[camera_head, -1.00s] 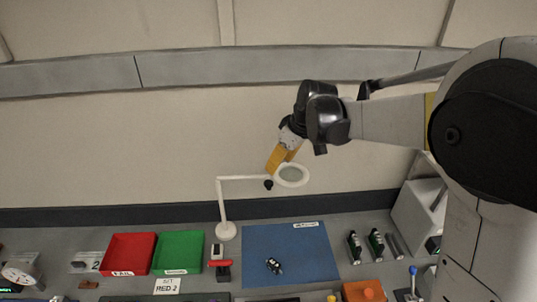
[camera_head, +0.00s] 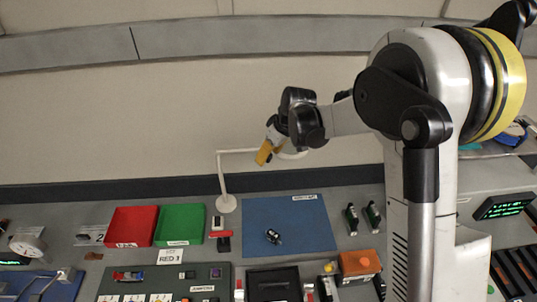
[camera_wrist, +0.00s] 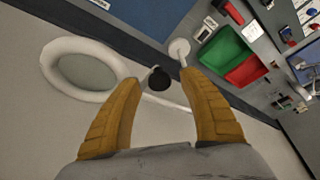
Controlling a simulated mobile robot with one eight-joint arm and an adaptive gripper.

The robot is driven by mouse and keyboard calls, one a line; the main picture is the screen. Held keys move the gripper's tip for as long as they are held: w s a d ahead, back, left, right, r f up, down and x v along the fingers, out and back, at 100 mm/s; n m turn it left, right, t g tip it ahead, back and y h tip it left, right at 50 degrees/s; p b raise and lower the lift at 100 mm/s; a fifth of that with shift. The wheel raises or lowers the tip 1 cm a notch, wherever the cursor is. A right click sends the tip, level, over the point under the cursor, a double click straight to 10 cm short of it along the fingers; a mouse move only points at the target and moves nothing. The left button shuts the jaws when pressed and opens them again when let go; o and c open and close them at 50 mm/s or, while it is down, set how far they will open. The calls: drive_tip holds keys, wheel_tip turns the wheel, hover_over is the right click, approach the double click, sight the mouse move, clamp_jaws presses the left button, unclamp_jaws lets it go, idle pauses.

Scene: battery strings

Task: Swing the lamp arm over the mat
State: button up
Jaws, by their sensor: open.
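The white lamp (camera_head: 226,203) stands on its round base behind the left back corner of the blue mat (camera_head: 255,235). Its arm reaches right to a ring head (camera_head: 294,155), seen against the wall above the mat's back edge. My gripper (camera_head: 264,155) is at the lamp arm beside the ring and covers part of it. In the wrist view the yellow fingers (camera_wrist: 163,90) are open, with the lamp's black knob (camera_wrist: 158,79) just beyond and between their tips. Contact cannot be told. The ring (camera_wrist: 50,68) is left of the fingers there.
A key-like black item (camera_head: 273,237) lies on the mat. Red (camera_head: 131,227) and green (camera_head: 181,225) trays stand left of the lamp base. Dark cylinders (camera_head: 351,219), an orange box (camera_head: 360,264) and panels crowd the right and front. The wall is behind the lamp.

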clamp_jaws()
drive_tip(key=shift+s, duration=0.1)
drive_tip(key=shift+s+a+m+b, duration=0.25)
drive_tip(key=shift+s+m+b, duration=0.1)
drive_tip(key=shift+s, duration=0.1)
drive_tip(key=s+a+m+t+h+b, duration=0.1)
drive_tip(key=s+a+m+h+b, duration=0.2)
drive_tip(key=s+a+m, duration=0.5)
drive_tip(key=shift+s+a+b, duration=0.5)
drive_tip(key=shift+s+a, duration=0.2)
drive_tip(key=shift+a, duration=0.1)
